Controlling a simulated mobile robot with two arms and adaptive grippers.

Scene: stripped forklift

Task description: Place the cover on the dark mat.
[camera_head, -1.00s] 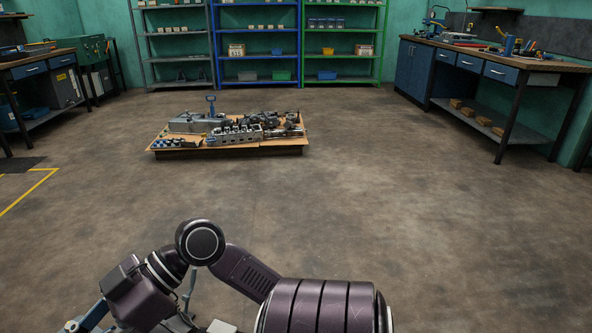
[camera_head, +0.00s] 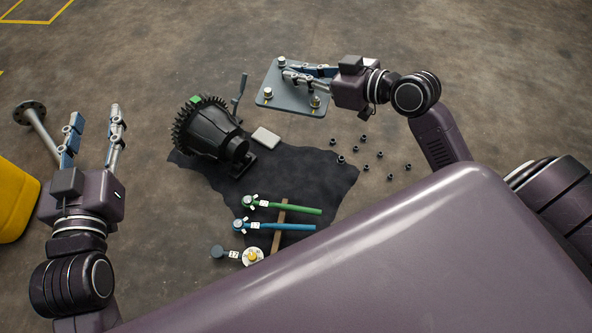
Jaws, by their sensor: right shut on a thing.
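The cover (camera_head: 272,100) is a flat grey plate with bolts at its corners. My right gripper (camera_head: 287,75) is shut on it, its fingers and wrist hiding the upper right part. The plate is beyond the far edge of the dark mat (camera_head: 325,180), apart from it in the picture; its height above the floor is hard to tell. The mat lies rumpled on the floor, with its near part hidden by my body. My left gripper (camera_head: 97,115) is open and empty, left of the mat.
Several small nuts (camera_head: 366,153) are scattered right. A metal shaft (camera_head: 38,122) and yellow body (camera_head: 14,200) are left.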

